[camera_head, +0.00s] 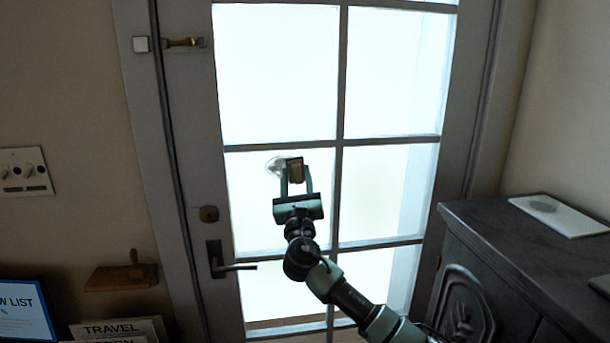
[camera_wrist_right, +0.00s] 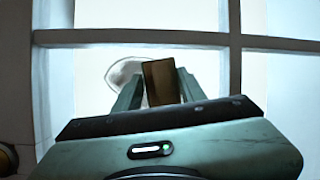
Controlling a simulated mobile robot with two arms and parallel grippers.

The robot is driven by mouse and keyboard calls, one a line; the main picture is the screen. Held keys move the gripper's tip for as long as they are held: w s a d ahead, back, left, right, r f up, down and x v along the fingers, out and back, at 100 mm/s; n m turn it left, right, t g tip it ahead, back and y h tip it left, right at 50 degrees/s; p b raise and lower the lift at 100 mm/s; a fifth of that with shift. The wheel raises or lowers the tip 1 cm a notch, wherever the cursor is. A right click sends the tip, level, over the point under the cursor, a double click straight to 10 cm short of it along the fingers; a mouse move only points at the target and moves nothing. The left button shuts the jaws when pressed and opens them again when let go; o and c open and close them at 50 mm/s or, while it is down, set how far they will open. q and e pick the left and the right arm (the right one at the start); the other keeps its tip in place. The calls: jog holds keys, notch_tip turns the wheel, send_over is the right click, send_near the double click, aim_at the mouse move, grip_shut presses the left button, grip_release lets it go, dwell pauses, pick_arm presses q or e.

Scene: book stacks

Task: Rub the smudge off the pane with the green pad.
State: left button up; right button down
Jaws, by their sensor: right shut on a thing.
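The pane (camera_head: 260,215) is in the middle row, left column, of a glazed door. A pale grey, roundish smudge (camera_head: 274,166) is on its upper part. In the right wrist view the smudge (camera_wrist_right: 121,72) shows just left of the pad, partly hidden by it and a finger. My right gripper (camera_head: 296,176) is shut on the pad (camera_head: 295,168), which looks dark olive-brown here. The pad (camera_wrist_right: 161,82) stands tilted slightly between the fingers in the wrist view. I cannot tell whether it touches the glass. My left gripper is not in view.
Door bars (camera_head: 337,190) frame the pane. A door handle (camera_head: 232,267) sticks out at lower left. A dark carved cabinet (camera_head: 480,240) stands at right with a white slab (camera_head: 560,215) on top. A small wooden shelf (camera_head: 122,278) and book stacks (camera_head: 120,330) are at lower left.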

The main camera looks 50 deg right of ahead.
jog(key=shift+w+a+p, duration=0.45)
jog(key=shift+w+a, duration=1.35)
jog(key=shift+a, duration=0.3)
jog(key=shift+w+a, duration=0.85)
jog(key=shift+a, duration=0.15)
jog(key=shift+r+p, duration=0.9)
jog(key=shift+p, duration=0.15)
jog(key=shift+s+d+f+p, duration=0.1)
jog(key=shift+s+d+p, duration=0.25)
jog(key=shift+s+d, duration=0.95)
jog(key=shift+s+d+p, duration=0.1)
jog(key=shift+s+d, duration=0.7)
jog(key=shift+d, duration=0.2)
jog(key=shift+s+d+p, duration=0.1)
jog(key=shift+s+d, duration=0.65)
jog(key=shift+d, duration=0.25)
jog(key=shift+s+d+p, duration=0.1)
jog(key=shift+s+d, duration=0.7)
jog(key=shift+d, duration=0.2)
jog(key=shift+a, duration=0.1)
